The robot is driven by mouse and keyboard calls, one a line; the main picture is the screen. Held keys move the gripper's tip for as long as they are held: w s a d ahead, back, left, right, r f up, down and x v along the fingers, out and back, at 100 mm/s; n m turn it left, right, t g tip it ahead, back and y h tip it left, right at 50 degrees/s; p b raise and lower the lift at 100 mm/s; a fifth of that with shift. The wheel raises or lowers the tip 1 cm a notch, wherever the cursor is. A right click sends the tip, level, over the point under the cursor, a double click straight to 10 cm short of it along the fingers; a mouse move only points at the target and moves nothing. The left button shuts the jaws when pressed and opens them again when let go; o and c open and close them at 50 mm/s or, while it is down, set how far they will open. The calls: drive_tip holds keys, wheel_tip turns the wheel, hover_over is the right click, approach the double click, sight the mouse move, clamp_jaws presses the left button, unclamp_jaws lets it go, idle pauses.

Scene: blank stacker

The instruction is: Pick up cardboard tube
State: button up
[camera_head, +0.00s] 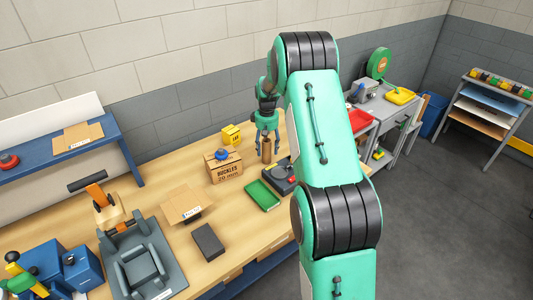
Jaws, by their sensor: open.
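A brown upright cylinder, which looks like the cardboard tube (266,153), stands on the wooden workbench (229,240) near its back edge. My gripper (266,138) points down at it from above, fingers open. The fingertips are at about the height of the tube's top and seem to be on either side of it. I cannot tell whether they touch it. My green arm comes in from the right and hides the bench beyond the tube.
A buckles box (225,168) stands left of the tube, with a small yellow box (231,134) behind it. A dark grey device (281,178) and a green tray (262,195) sit close in front. A grey fixture (145,268) and a black block (208,242) lie farther left.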

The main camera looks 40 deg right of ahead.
sight(267, 155)
drive_tip(key=shift+f, duration=0.15)
drive_tip(key=shift+w+f+b, duration=0.15)
drive_tip(key=shift+f+b, duration=0.5)
drive_tip(key=shift+f, duration=1.9)
drive_tip(key=shift+c, duration=0.3)
drive_tip(key=c, duration=1)
